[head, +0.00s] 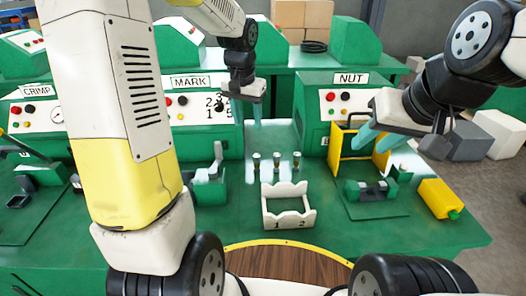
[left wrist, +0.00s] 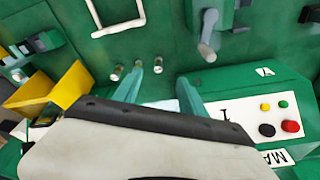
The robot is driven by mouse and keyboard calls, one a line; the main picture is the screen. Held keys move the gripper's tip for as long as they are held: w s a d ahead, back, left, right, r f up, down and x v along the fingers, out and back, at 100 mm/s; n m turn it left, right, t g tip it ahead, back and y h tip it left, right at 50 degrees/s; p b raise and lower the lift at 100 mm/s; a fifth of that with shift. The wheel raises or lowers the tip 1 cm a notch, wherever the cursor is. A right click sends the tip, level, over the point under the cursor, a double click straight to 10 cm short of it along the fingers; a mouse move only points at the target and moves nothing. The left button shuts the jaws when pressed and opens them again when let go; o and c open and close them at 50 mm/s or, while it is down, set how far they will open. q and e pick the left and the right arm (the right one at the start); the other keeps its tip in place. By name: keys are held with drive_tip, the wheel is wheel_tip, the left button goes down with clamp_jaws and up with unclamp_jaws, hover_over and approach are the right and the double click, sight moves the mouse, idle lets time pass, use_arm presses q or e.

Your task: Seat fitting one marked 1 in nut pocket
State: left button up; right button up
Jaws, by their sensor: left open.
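Three small fittings stand upright in a row on the green bench: left fitting (head: 256,160), middle fitting (head: 276,160) and right fitting (head: 296,160). Any marks on them are too small to read. They also show in the left wrist view, near one fingertip. My left gripper (head: 249,108) is open and empty, behind and above the row; its fingers show in the left wrist view (left wrist: 163,88). The NUT station (head: 345,100) is at the right, with a dark green fixture (head: 370,190) in front; its pocket is not clear. My right gripper (head: 377,139) looks open and empty by the yellow frame.
A white rack (head: 266,213) marked 1 and 2 stands in front of the fittings. A yellow frame (head: 338,160) stands at the NUT station. A yellow block (head: 440,199) lies at the right edge. A lever fixture (head: 208,189) stands left of the fittings.

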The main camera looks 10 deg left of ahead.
use_arm(q)
drive_tip(key=g, duration=0.2)
approach(257, 162)
drive_tip(key=shift+m, duration=0.5)
drive_tip(key=f, duration=0.3)
drive_tip(key=w+f, duration=0.1)
drive_tip(key=f, duration=0.1)
drive_tip(key=shift+d+f, duration=0.15)
drive_tip(key=shift+f, duration=0.15)
drive_tip(key=f, duration=0.5)
drive_tip(key=shift+w+a+f, duration=0.2)
drive_tip(key=shift+w+f, duration=0.05)
drive_tip(key=shift+f, duration=0.05)
clamp_jaws()
